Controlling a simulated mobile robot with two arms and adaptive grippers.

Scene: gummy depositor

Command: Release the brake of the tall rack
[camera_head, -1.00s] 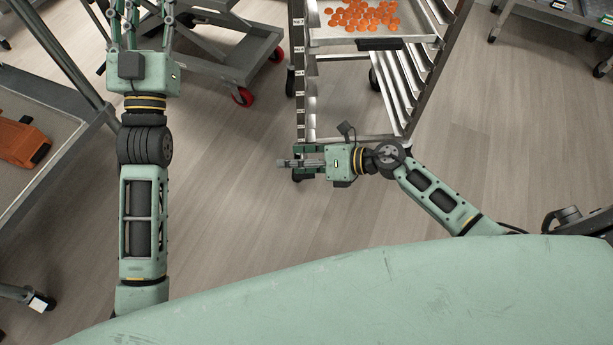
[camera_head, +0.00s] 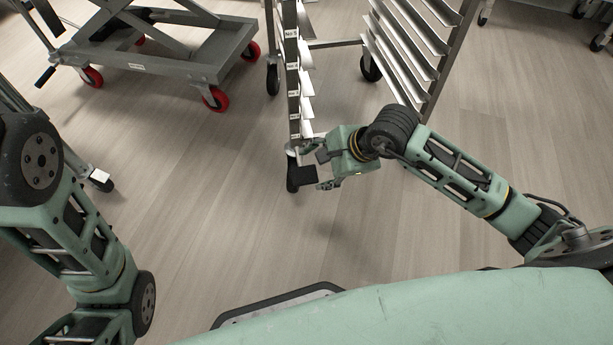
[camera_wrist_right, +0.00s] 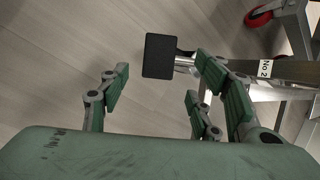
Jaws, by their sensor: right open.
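The tall rack (camera_head: 293,75) is a metal frame with slanted runners, standing at top centre in the head view. At the foot of its near left post are a dark caster and a flat black brake pedal (camera_head: 304,174). In the right wrist view the pedal (camera_wrist_right: 160,55) is a black rectangle on a short metal stem, just beyond my open fingers. My right gripper (camera_head: 324,171) is low beside the caster, to the right of the pedal, and holds nothing. Whether a finger touches the pedal I cannot tell. My left gripper is outside the view.
A grey lift cart (camera_head: 150,60) with red wheels stands left of the rack. A cart leg with a caster (camera_head: 101,180) is at the left, near my left arm. The wooden floor (camera_head: 215,205) in front of the rack is clear.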

